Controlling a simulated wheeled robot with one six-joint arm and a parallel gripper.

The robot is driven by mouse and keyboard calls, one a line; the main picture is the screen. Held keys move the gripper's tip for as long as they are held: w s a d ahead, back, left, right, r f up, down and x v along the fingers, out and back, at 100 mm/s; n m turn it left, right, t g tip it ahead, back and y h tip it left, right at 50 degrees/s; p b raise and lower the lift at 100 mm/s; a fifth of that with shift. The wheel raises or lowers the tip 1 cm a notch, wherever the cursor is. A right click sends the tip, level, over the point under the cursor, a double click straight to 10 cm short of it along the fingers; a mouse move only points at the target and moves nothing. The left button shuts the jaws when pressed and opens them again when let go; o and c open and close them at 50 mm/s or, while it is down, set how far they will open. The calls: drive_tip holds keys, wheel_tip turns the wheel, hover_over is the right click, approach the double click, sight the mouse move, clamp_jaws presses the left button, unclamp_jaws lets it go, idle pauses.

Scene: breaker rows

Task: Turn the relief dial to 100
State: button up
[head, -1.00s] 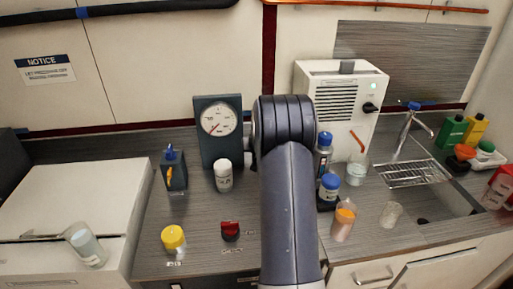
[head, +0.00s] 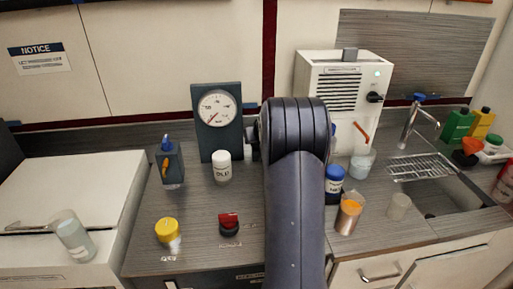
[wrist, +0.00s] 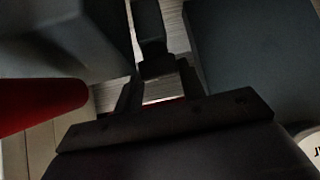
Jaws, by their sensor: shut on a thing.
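A dark panel (head: 222,150) with a round white gauge (head: 217,108) stands at the back of the counter in the head view. The gauge needle points to the lower left. The numbers are too small to read. I cannot make out a dial marked relief. My gripper is hidden behind my own arm in the head view. In the wrist view my gripper (wrist: 155,92) is shut on a dark block (wrist: 151,42). The picture is too dark to tell whether this is the relief dial.
A white-capped bottle (head: 221,168) stands before the gauge panel, with a blue-topped dark bottle (head: 170,162) to its left. A yellow-capped piece (head: 168,230) and a red knob (head: 229,224) sit nearer the front edge. A white machine (head: 340,95) and several containers stand right of my arm.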

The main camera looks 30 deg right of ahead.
drive_tip(key=b, duration=0.1)
drive_tip(key=n+b, duration=0.1)
drive_tip(key=shift+d+f+y+b, duration=0.15)
drive_tip(key=shift+f+y+b, duration=0.15)
drive_tip(key=shift+y+b, duration=0.1)
drive_tip(key=shift+r+b, duration=0.25)
drive_tip(key=shift+b, duration=0.1)
drive_tip(key=o, duration=0.7)
drive_tip(key=shift+r, duration=0.1)
drive_tip(key=v, duration=1)
drive_tip(key=shift+s+r+b, duration=0.15)
drive_tip(key=shift+s+b, duration=0.15)
drive_tip(key=shift+s, duration=0.1)
